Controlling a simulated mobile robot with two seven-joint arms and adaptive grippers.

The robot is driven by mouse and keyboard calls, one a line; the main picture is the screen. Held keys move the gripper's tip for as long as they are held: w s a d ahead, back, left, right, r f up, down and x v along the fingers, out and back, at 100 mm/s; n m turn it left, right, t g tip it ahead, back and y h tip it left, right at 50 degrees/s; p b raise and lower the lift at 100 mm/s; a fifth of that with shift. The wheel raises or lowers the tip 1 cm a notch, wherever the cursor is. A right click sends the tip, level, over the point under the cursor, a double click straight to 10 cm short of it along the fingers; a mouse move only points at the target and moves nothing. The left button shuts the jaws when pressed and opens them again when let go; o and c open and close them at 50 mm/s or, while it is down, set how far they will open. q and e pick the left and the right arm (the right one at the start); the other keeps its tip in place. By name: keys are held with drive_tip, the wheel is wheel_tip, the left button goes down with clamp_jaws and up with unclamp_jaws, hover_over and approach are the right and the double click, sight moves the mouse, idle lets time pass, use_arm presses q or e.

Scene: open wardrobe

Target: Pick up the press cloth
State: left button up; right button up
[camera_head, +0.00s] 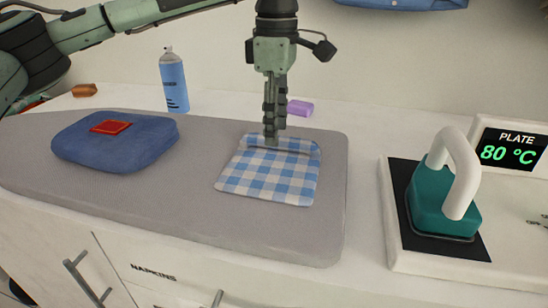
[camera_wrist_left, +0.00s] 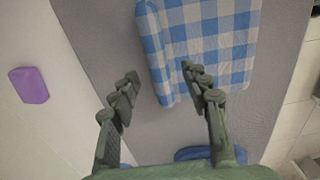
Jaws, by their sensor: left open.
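The press cloth, a blue and white checked cloth (camera_head: 268,174), lies flat on the grey ironing board (camera_head: 180,210), with a folded roll along its far edge. It also shows in the left wrist view (camera_wrist_left: 215,40). My left gripper (camera_head: 271,138) points down at that folded far edge and hides part of it. In the left wrist view my left gripper (camera_wrist_left: 158,75) has its fingers apart, with the cloth's folded edge partly between them. Whether a finger touches the cloth I cannot tell. My right gripper is in neither view.
A teal iron (camera_head: 432,208) with a white handle stands on a dark plate at right, by a display (camera_head: 510,150) reading 80 °C. A folded blue garment (camera_head: 80,145) bears a red item (camera_head: 111,127). A blue spray can (camera_head: 174,82) and a purple block (camera_head: 300,108) stand behind.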

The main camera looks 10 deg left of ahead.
use_arm(q)
drive_tip(key=shift+f, duration=0.8)
drive_tip(key=shift+c, duration=0.6)
clamp_jaws()
drive_tip(key=shift+r, duration=0.2)
